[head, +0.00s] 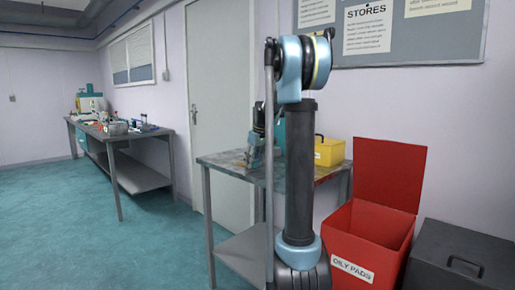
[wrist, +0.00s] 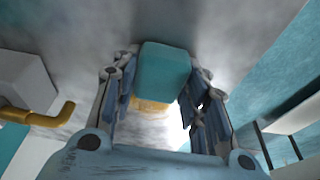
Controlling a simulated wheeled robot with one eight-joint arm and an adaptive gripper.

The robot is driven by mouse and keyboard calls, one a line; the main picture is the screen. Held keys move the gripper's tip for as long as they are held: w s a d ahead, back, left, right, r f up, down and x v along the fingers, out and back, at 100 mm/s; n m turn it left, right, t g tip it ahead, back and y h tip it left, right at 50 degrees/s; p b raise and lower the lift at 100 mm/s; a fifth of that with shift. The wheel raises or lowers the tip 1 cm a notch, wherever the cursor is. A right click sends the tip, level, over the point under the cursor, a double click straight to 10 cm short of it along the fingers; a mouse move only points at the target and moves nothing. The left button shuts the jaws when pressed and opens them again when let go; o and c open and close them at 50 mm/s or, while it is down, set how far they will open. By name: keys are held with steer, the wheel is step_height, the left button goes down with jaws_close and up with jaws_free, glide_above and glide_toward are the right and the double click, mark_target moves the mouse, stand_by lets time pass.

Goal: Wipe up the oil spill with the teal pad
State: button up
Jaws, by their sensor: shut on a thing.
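The teal pad (wrist: 163,72) is held between the two fingers of my gripper (wrist: 163,90) in the wrist view. The grey worn surface (wrist: 235,30) of a bench lies around it. An amber patch (wrist: 150,106), which looks like the oil, shows just beyond the pad's edge between the fingers. I cannot tell whether the pad touches the surface. In the head view my gripper (head: 255,156) is low over the bench top (head: 222,162), partly behind my arm. The pad and the oil cannot be made out there.
A grey block with a yellow bent pipe (wrist: 48,115) stands left of my gripper. A yellow case (head: 328,152) sits at the bench's back. The open red OILY PADS bin (head: 365,262) and a dark lidded box (head: 460,258) stand to the right. Floor is clear at left.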

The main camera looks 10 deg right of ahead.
steer(key=shift+s+d, duration=0.25)
steer(key=shift+s, duration=0.1)
steer(key=shift+s+d+r, duration=0.1)
steer(key=shift+r, duration=0.05)
step_height(320, 180, up, 3)
steer(key=shift+r, duration=2.3)
